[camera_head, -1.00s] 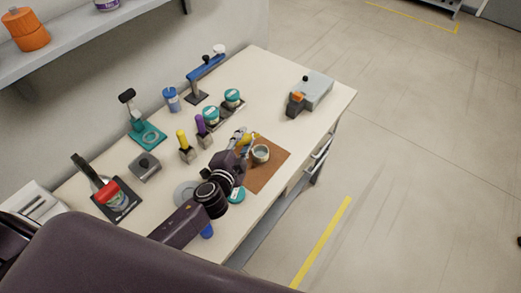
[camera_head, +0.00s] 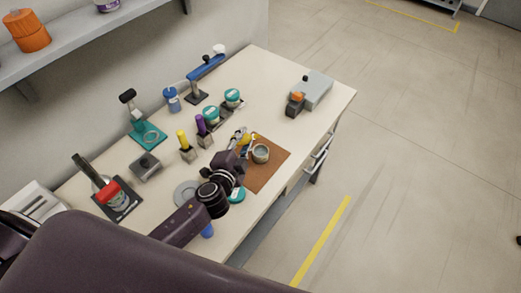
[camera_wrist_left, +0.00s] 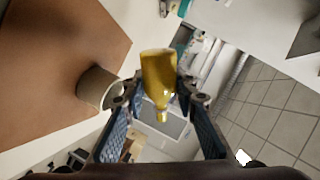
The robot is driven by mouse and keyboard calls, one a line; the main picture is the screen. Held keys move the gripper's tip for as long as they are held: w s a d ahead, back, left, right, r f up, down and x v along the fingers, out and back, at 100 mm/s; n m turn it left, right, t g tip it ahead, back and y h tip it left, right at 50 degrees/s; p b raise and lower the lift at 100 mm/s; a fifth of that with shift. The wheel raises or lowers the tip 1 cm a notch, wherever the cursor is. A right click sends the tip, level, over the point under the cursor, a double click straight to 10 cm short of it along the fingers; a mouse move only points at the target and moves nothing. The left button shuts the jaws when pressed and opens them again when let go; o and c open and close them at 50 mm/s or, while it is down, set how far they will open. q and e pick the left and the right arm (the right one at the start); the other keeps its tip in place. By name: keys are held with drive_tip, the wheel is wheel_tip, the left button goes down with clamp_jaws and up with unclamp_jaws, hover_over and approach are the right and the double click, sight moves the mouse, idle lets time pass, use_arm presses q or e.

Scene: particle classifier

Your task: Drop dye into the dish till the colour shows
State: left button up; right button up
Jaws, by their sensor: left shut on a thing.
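The dish (camera_head: 261,155) is a small round pale cup with a grey-blue inside, standing on a brown mat (camera_head: 270,175). My left gripper (camera_head: 243,142) is shut on a small yellow bottle (camera_wrist_left: 158,75), just left of the dish in the head view. The bottle also shows in the head view (camera_head: 247,140), small and partly covered by the gripper. In the left wrist view the dish (camera_wrist_left: 97,88) stands left of the bottle, apart from it in the picture, and its inside is mostly hidden. I cannot make out any drops. My right gripper is not in view.
Yellow (camera_head: 182,138) and purple (camera_head: 201,125) bottles stand in grey holders left of my gripper. Teal-lidded jars (camera_head: 211,114) stand behind. A grey device (camera_head: 313,90) stands at the far right. The table right of the jars is mostly clear.

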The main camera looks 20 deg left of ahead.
use_arm(q)
drive_tip(key=shift+f+m+p, duration=0.25)
drive_tip(key=shift+m+p, duration=0.1)
drive_tip(key=shift+m, duration=0.15)
idle(1.4)
drive_tip(key=shift+f+m+g+y, duration=0.35)
drive_tip(key=shift+m+y, duration=0.15)
drive_tip(key=shift+m, duration=0.2)
idle(1.8)
drive_tip(key=shift+r+p, duration=0.1)
drive_tip(key=shift+p, duration=0.25)
